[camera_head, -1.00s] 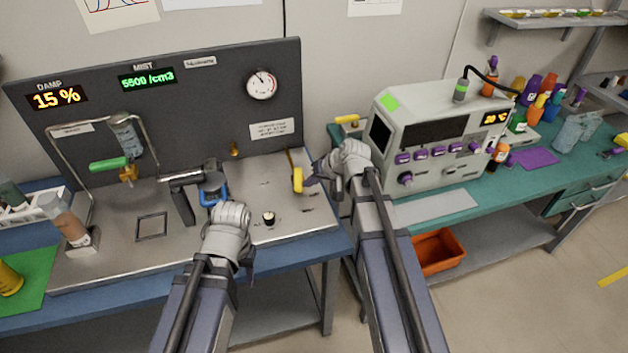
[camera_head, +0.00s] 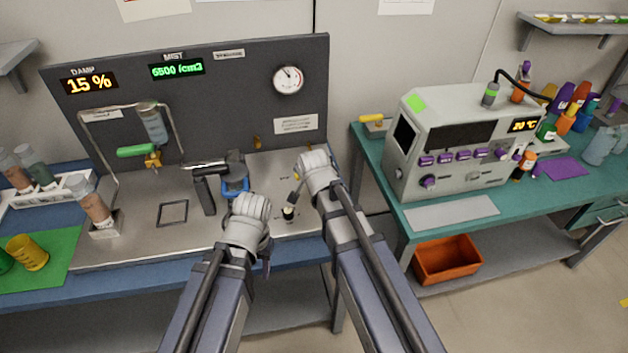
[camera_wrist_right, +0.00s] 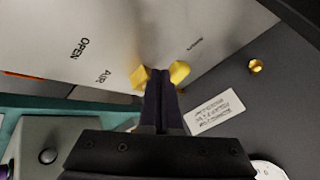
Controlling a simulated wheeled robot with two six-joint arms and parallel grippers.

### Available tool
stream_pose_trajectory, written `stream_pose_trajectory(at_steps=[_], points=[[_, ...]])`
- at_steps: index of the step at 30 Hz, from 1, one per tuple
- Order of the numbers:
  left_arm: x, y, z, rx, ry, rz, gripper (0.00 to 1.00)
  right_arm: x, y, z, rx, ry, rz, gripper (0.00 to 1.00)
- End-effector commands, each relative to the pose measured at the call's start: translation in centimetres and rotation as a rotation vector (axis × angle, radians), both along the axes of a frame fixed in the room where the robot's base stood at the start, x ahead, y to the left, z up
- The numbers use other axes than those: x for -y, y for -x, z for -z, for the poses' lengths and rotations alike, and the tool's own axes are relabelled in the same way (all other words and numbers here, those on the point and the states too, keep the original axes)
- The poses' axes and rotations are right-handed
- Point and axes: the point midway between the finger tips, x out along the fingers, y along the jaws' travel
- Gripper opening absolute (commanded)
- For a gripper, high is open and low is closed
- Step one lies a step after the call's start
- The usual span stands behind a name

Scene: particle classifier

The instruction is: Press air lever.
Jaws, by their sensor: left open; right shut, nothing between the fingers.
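The air lever's yellow handle (camera_wrist_right: 140,77) shows on both sides of my right fingers in the right wrist view; its middle is hidden behind them. The words AIR and OPEN are printed on the plate (camera_wrist_right: 95,65) beside it. My right gripper (camera_wrist_right: 160,78) is shut and empty, in front of the handle; I cannot tell if it touches. In the head view my right gripper (camera_head: 294,198) is over the right part of the steel bench top, and its arm hides most of the lever. My left gripper (camera_head: 266,265) is open and empty by the bench's front edge.
A black knob (camera_head: 289,213) stands close to my right gripper. A blue-based clamp (camera_head: 235,187) and a bottle (camera_head: 92,203) in a holder stand left. A grey instrument (camera_head: 455,145) stands on the green bench to the right.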

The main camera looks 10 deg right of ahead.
Motion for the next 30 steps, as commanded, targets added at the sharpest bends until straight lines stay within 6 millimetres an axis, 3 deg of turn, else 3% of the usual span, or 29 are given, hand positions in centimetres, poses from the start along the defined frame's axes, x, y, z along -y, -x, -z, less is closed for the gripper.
stream_pose_trajectory(at_steps=[5,30], points=[[0.0,0.0,0.0,0.0,0.0,0.0,0.5,-1.0,-1.0,0.0,0.0,0.001,0.13,0.0],[0.0,0.0,0.0,0.0,0.0,0.0,0.5,-2.1,-2.6,0.0,0.003,-0.004,0.122,0.0]])
